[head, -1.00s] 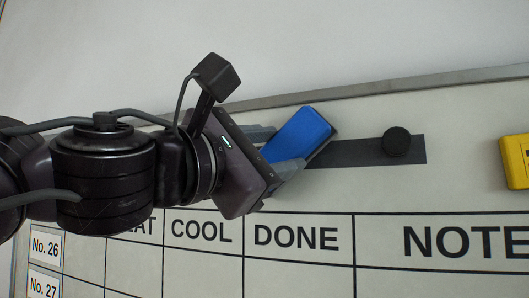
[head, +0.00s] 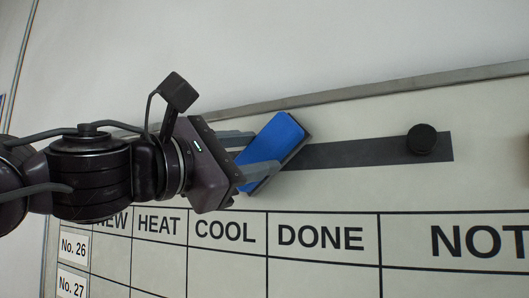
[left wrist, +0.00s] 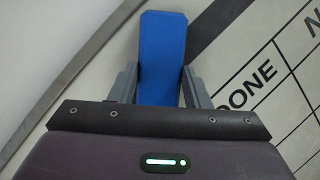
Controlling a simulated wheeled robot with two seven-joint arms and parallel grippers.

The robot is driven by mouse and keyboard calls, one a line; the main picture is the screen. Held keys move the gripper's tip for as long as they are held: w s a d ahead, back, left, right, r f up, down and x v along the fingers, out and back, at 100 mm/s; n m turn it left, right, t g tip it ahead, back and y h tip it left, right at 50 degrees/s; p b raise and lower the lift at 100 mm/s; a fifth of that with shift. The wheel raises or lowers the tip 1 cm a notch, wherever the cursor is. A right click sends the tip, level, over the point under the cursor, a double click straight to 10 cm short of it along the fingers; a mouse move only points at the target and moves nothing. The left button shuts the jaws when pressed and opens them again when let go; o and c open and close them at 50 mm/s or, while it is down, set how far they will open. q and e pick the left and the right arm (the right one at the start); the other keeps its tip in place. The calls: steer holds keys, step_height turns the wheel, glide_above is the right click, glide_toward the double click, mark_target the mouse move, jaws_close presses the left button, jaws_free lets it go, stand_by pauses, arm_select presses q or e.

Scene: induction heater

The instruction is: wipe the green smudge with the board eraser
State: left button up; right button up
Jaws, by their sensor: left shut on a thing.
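The board eraser (head: 270,146) has a blue body with a dark edge along its right side. My left gripper (head: 258,154) is shut on it, with one finger above and one below. The eraser is tilted, in front of the upper part of the whiteboard, over the left end of a dark strip. I cannot tell whether it touches the board. In the left wrist view the eraser (left wrist: 162,50) stands between the two fingers (left wrist: 160,85). No green smudge shows in these frames. My right gripper is not in view.
The whiteboard (head: 350,190) has a grey top frame and a printed table with HEAT, COOL and DONE columns. A dark strip (head: 370,152) runs right from the eraser, with a round black knob (head: 421,139) near its right end.

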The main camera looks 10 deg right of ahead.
arm_select(q)
steer(key=w+a, duration=0.1)
steer(key=a, duration=0.1)
steer(key=w+a, duration=0.2)
steer(key=shift+w+a+f, duration=0.1)
steer(key=shift+a, duration=0.05)
stand_by(0.4)
steer(key=s+a, duration=0.1)
steer(key=s+a+b, duration=0.1)
steer(key=s, duration=0.1)
steer(key=s+a+b, duration=0.1)
steer(key=s, duration=0.1)
steer(key=shift+a, duration=0.1)
stand_by(0.4)
